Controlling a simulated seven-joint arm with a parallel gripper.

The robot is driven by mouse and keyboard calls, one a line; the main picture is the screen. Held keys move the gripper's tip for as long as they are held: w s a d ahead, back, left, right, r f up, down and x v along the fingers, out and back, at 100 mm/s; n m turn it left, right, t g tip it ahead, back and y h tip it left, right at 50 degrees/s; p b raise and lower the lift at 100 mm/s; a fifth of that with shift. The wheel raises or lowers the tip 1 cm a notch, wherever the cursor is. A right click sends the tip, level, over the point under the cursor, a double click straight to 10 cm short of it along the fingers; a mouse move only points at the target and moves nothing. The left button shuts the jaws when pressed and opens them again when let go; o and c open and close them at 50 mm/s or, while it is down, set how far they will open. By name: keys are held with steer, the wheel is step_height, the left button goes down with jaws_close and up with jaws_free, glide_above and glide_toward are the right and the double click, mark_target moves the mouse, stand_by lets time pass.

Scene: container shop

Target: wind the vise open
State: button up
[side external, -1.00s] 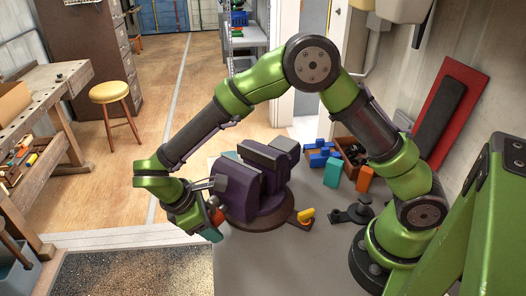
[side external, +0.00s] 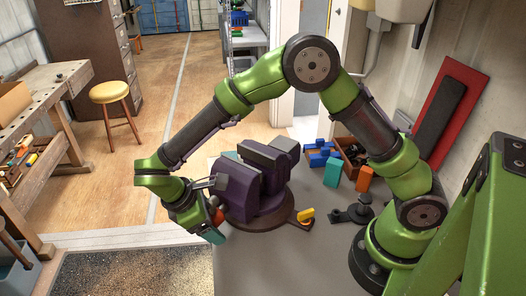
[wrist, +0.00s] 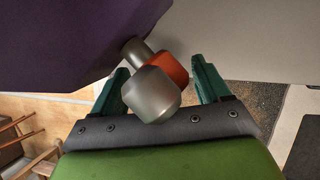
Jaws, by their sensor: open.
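The purple vise (side external: 240,190) stands on a round base on the grey bench, with its dark jaw blocks (side external: 265,157) at the top. In the wrist view the vise body (wrist: 60,40) fills the upper left. A grey metal screw head (wrist: 150,92) with an orange-red part (wrist: 170,68) sticks out from it. My gripper (side external: 212,225) is at the vise's front left in the side view. In the wrist view my gripper's teal fingers (wrist: 160,85) are open on either side of the screw head, with visible gaps. The vise's jaw gap is hard to judge.
A lever with a yellow knob (side external: 306,215) sticks out at the vise's base. A teal block (side external: 332,172), an orange block (side external: 364,179), a black clamp-like part (side external: 353,213) and blue blocks (side external: 319,153) lie to the right. The front of the bench (side external: 270,265) is clear.

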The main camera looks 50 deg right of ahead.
steer(key=v, duration=1.7)
steer(key=shift+d, duration=0.1)
